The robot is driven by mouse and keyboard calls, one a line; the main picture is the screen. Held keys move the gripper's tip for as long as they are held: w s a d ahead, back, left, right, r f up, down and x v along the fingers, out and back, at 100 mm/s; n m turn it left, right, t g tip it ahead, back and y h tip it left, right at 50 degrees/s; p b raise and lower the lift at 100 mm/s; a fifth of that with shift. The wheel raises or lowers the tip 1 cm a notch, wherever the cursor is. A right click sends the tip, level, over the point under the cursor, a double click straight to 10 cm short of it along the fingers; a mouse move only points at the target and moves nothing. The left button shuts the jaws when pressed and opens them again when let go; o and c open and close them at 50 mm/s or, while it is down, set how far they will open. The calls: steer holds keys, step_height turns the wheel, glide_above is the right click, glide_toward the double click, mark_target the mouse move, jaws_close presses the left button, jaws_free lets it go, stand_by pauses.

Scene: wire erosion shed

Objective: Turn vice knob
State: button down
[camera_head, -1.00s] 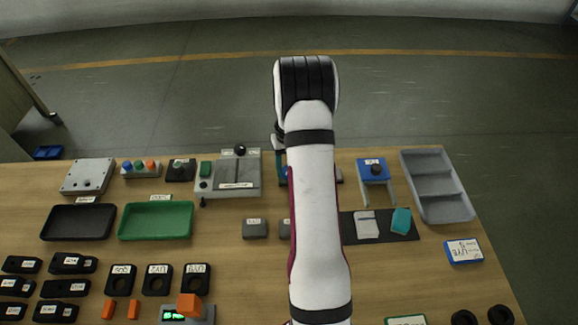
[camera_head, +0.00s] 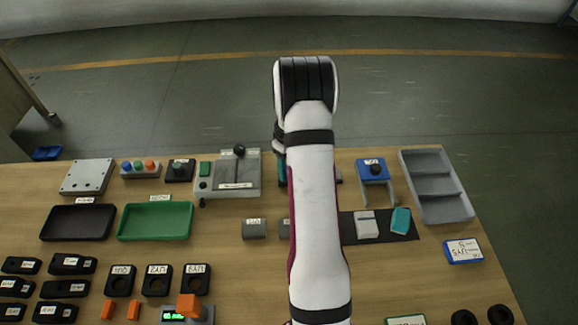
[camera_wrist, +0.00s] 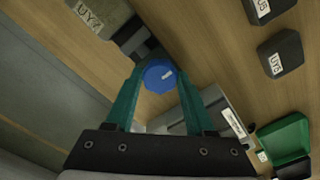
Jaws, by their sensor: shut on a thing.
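The blue vice knob (camera_wrist: 159,76) is a faceted disc with a small white mark, seen in the wrist view. My gripper (camera_wrist: 160,80) has its two green fingers on either side of the knob and is shut on it. Just above the knob is the grey vice body (camera_wrist: 128,32) with a dark part near the knob. In the head view my arm hides the knob and most of the vice; only a green finger (camera_head: 282,171) shows at its left.
A grey machine with a black knob (camera_head: 222,183) stands left of my arm. A blue stand (camera_head: 373,168) and a grey sectioned tray (camera_head: 420,160) are to the right. A green tray (camera_head: 155,221) and black tray (camera_head: 77,222) lie at left.

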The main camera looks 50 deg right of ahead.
stand_by(0.3)
steer(key=shift+c, duration=1.3)
jaws_free()
step_height(320, 180, up, 16)
steer(key=shift+f, duration=0.1)
steer(key=s+a+r+m, duration=0.1)
steer(key=a+r, duration=0.1)
steer(key=a, duration=0.5)
steer(key=a+r, duration=0.3)
steer(key=a, duration=0.4)
steer(key=s+a+f+m+y, duration=0.1)
steer(key=s+a+m, duration=0.3)
steer(key=s+a, duration=1.5)
steer(key=shift+a+f+m+y, duration=0.4)
steer(key=shift+a+f, duration=0.2)
steer(key=shift+a, duration=0.3)
